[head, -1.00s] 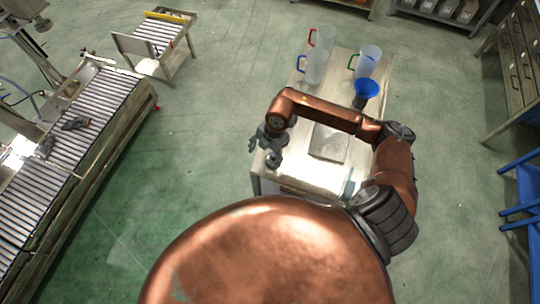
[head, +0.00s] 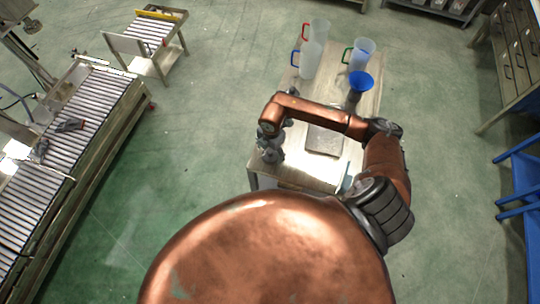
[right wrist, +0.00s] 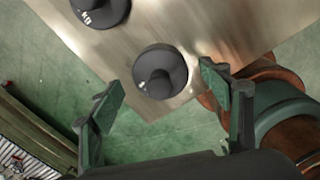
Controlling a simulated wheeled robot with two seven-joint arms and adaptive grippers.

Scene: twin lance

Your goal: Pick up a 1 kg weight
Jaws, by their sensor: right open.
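A dark round weight with a raised knob (right wrist: 160,72) stands on the metal table top near its corner in the right wrist view. A second dark weight of the same kind (right wrist: 100,10) is farther off at the top left, cut by the picture edge. My right gripper (right wrist: 162,84) is open and empty, its two green-padded fingers apart on either side of the nearer weight in the picture, not touching it. In the head view my right gripper (head: 270,153) is over the table's left front corner, and the weights are hard to tell from it there. My left gripper is not in view.
The table (head: 345,100) also holds a flat grey plate (head: 324,140), a blue funnel (head: 359,82) and several translucent jugs (head: 311,62) at its far end. A roller conveyor (head: 85,140) stands at the left. Green floor lies between.

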